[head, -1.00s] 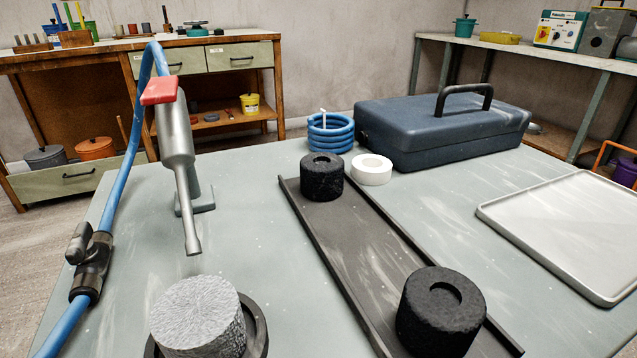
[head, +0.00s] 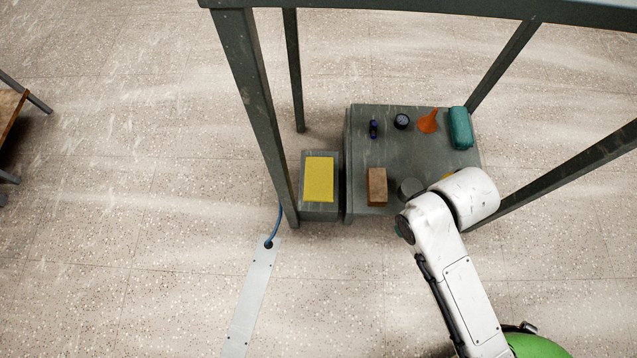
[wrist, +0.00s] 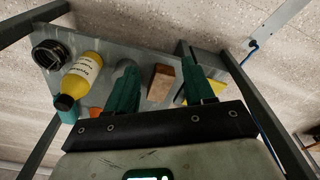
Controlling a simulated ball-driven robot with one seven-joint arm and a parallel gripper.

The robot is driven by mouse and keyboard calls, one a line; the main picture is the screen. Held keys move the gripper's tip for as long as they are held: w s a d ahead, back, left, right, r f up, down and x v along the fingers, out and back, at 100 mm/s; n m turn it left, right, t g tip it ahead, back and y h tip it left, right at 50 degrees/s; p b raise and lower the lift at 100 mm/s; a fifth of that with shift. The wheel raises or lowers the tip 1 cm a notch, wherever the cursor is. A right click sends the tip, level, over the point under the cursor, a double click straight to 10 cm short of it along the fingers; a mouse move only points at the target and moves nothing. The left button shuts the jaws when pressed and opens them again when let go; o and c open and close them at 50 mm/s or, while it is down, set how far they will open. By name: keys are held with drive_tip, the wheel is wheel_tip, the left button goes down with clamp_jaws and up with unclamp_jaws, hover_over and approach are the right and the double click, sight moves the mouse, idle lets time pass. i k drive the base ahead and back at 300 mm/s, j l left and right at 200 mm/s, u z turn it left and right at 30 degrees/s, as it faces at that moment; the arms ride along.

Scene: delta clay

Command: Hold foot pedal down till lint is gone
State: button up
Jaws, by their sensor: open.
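The foot pedal (head: 319,179) looks to be the yellow plate on a grey box, on the floor at the left table leg in the head view. In the wrist view a grey and yellow part of it (wrist: 206,66) shows behind my right finger. My gripper (wrist: 158,66) is open, its two green fingers apart with nothing held. A brown block (wrist: 160,83) shows beyond the gap between them. The lint and the tabletop surface are out of view.
A low grey shelf (head: 420,150) right of the pedal holds the brown block (head: 377,187), a funnel (head: 428,121) and a teal roll (head: 460,128). Table legs (head: 252,110) frame the space. A floor strip (head: 252,298) and blue hose lie in front.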

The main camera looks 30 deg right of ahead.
sight(318, 186)
drive_tip(key=i+l+u, duration=0.15)
drive_tip(key=l, duration=0.3)
drive_tip(key=i+l+u, duration=0.2)
drive_tip(key=l, duration=0.25)
drive_tip(key=l+u, duration=0.15)
drive_tip(key=l, duration=0.35)
